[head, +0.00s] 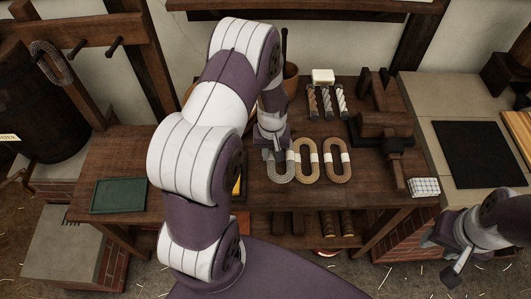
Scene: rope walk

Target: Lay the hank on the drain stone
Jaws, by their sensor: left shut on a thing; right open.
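A grey rope hank (281,171), an oval loop with a pale band, lies on the wooden bench (390,185) at the left end of a row of hanks. My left gripper (272,154) is over its upper left side and shut on it; the gripper partly hides the hank. A pale grey stone block (62,245), perhaps the drain stone, stands low at the far left, below the dark vat. My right gripper (447,258) is open and empty at the lower right, away from the hanks.
Two tan hanks (306,160) (337,160) lie right of the grey one. Another hank (51,62) hangs on a wall peg. A green tray (118,195) lies at the bench's left. A wooden clamp-like tool (385,125) and checked cloth (424,187) are at right. My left arm hides the bench's left middle.

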